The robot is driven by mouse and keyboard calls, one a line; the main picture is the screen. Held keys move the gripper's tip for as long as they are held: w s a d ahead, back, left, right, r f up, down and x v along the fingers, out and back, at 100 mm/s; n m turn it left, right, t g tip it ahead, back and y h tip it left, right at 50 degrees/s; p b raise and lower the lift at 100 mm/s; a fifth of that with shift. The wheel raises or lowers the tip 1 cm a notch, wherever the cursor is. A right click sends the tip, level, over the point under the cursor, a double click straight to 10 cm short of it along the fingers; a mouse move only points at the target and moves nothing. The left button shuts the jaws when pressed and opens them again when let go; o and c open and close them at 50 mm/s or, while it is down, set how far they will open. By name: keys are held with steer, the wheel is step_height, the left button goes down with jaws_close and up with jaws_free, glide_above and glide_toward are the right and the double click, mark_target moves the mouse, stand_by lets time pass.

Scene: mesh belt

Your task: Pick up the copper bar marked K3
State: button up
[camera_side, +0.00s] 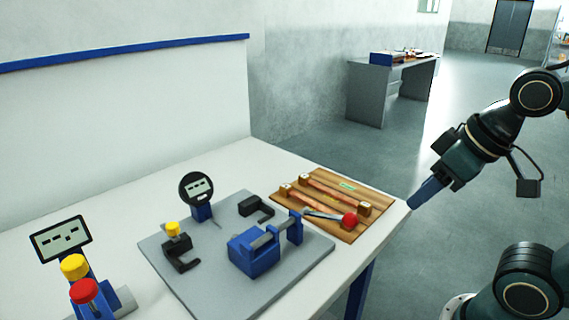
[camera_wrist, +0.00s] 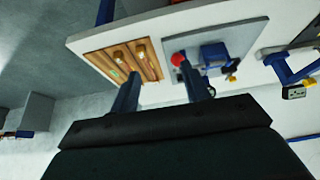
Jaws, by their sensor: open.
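Two copper bars lie side by side on a wooden board (camera_side: 376,194) near the table's right corner, one farther back (camera_side: 333,190) and one nearer (camera_side: 314,201). No K3 mark is readable on either, so I cannot tell which is K3. The board also shows in the wrist view (camera_wrist: 97,57), where the bars are small and unclear. My gripper (camera_side: 423,195) is open and empty, off the table's right edge and apart from the board. Its two blue fingers show in the wrist view (camera_wrist: 163,88).
A grey plate (camera_side: 208,293) left of the board carries a blue clamp (camera_side: 254,252), a round gauge (camera_side: 197,187) and black brackets. A red-knobbed lever (camera_side: 349,220) reaches over the board's near edge. A display with yellow and red buttons (camera_side: 61,238) stands front left.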

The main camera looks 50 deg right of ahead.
steer(key=w+d+r+n+g, duration=0.1)
steer(key=w+d+g, duration=0.15)
steer(key=w, duration=1.15)
steer(key=w+d+f+g, duration=0.1)
steer(key=w+d+f, duration=0.1)
steer(key=w, duration=0.4)
steer(key=w+d+f+n, duration=0.1)
steer(key=w+d+f, duration=0.2)
steer(key=w+f, duration=0.2)
steer(key=shift+w+d+f+g, duration=0.2)
steer(key=shift+w+g, duration=0.15)
steer(key=shift+w, duration=0.35)
glide_above(315, 203)
steer(key=shift+s+d+f, duration=0.1)
steer(key=shift+s+f, duration=0.1)
steer(key=shift+f, duration=1.95)
steer(key=shift+s+d+f, duration=0.1)
steer(key=shift+s+f, duration=0.05)
steer(key=shift+f, duration=1.95)
